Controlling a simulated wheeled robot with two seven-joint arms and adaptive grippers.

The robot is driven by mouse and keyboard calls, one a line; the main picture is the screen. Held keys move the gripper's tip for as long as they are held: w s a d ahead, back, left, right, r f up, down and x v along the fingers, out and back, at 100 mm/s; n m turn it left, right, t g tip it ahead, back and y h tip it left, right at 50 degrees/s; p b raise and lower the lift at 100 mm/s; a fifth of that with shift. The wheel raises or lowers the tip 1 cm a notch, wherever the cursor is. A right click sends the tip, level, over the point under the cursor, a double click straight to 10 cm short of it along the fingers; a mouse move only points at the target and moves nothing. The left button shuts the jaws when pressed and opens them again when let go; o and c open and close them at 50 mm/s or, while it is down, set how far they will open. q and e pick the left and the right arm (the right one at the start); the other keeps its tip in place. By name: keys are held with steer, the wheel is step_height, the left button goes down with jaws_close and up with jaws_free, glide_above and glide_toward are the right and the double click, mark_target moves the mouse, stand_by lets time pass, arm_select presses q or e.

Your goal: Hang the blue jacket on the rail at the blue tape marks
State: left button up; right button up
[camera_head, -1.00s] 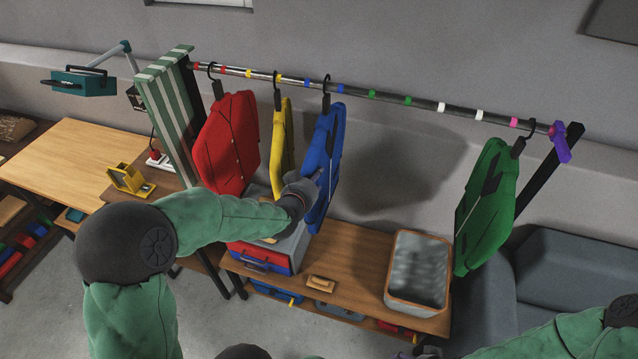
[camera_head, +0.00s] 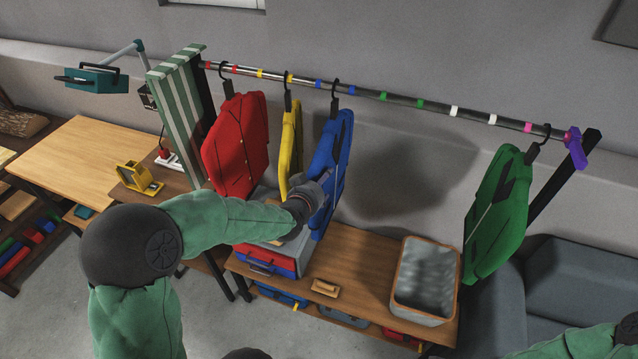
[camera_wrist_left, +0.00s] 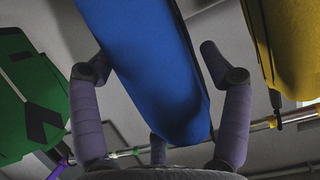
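The blue jacket (camera_head: 330,165) hangs upright by its dark hook from the rail (camera_head: 380,96). The hook is over the rail between the two blue tape marks (camera_head: 319,84) (camera_head: 352,90). My left gripper (camera_head: 318,190) is at the jacket's lower front, partly covering it. In the left wrist view, the spread purple fingers (camera_wrist_left: 155,65) stand on either side of the blue jacket (camera_wrist_left: 150,75). The right-hand finger is apart from the cloth; I cannot tell whether the left-hand one touches it. My right gripper is out of view; only part of that arm shows at the bottom right.
A red jacket (camera_head: 236,148) and a yellow jacket (camera_head: 291,140) hang left of the blue one. A green jacket (camera_head: 497,215) hangs at the right end. A bench (camera_head: 365,262) below carries a grey bin (camera_head: 425,280). The rail between blue and green jackets is free.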

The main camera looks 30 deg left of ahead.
arm_select(q)
steer(key=shift+f, duration=0.15)
steer(key=shift+s+d+r, duration=0.1)
steer(key=shift+s+r, duration=0.15)
steer(key=shift+s, duration=0.1)
steer(key=v, duration=1.1)
steer(key=shift+s, duration=0.1)
steer(key=d+f+g+h+b, duration=0.25)
steer(key=d+f, duration=0.25)
steer(key=f, duration=0.7)
steer(key=d+f+g+h+b, duration=0.2)
steer(key=d+f+g, duration=0.3)
steer(key=f, duration=0.7)
steer(key=s+d+f+g+b, duration=0.1)
steer(key=s+d+f, duration=0.2)
steer(key=f, duration=0.4)
steer(key=s+d+f+g+h+b, duration=0.1)
steer(key=s+d+f+g+b, duration=0.1)
steer(key=s+d+f, duration=0.2)
steer(key=s+d+f+g+h+b, duration=0.1)
steer(key=s+d+f, duration=0.3)
steer(key=f, duration=0.7)
steer(key=shift+d+g, duration=0.55)
steer(key=shift+d, duration=0.55)
